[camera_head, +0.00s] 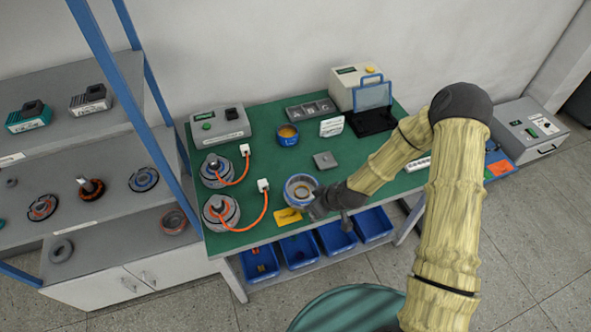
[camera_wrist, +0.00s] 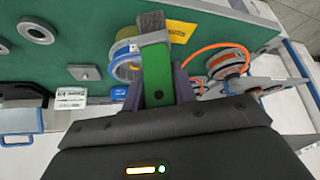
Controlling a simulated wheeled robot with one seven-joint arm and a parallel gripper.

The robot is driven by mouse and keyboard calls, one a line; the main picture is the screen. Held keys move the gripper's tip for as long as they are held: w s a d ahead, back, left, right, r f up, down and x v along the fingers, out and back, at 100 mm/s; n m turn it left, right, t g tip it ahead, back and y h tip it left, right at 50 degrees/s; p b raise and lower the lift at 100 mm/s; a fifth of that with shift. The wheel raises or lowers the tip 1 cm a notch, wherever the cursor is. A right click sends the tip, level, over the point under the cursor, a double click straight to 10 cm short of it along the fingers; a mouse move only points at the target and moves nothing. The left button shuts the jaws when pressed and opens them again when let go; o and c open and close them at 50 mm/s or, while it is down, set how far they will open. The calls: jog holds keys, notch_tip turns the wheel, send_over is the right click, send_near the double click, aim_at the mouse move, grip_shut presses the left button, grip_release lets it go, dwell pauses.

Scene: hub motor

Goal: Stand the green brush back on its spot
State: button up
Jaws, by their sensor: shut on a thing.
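The green brush (camera_wrist: 157,72) is between the two fingers of my gripper (camera_wrist: 158,92) in the wrist view. Its grey bristle end (camera_wrist: 151,21) points away from the palm. In the head view my gripper (camera_head: 318,208) is at the front of the green table (camera_head: 265,160), just right of a blue ring-shaped part (camera_head: 300,190). The brush cannot be made out there. In the wrist view the blue part (camera_wrist: 122,62) appears partly behind the brush. I cannot tell which place is the brush's spot.
A yellow card (camera_head: 288,217) lies at the table's front edge. Two round motors (camera_head: 218,212) with orange cables stand at left. A grey plate (camera_head: 325,160) lies behind my gripper. Blue bins (camera_head: 298,250) sit below the table edge. A shelf (camera_head: 95,200) stands at left.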

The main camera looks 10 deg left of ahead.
jog(key=w+d+f+m+t+h+b, duration=0.1)
jog(key=d+m, duration=0.4)
jog(key=d, duration=0.5)
jog(key=w+d+f+m+t+h+b, duration=0.1)
jog(key=d+m+h, duration=0.3)
jog(key=d, duration=0.6)
jog(key=f+m+t, duration=0.1)
jog(key=m, duration=0.1)
jog(key=shift+f+m, duration=0.15)
jog(key=shift+m, duration=0.15)
jog(key=shift+d+f, duration=0.1)
jog(key=shift+d, duration=0.15)
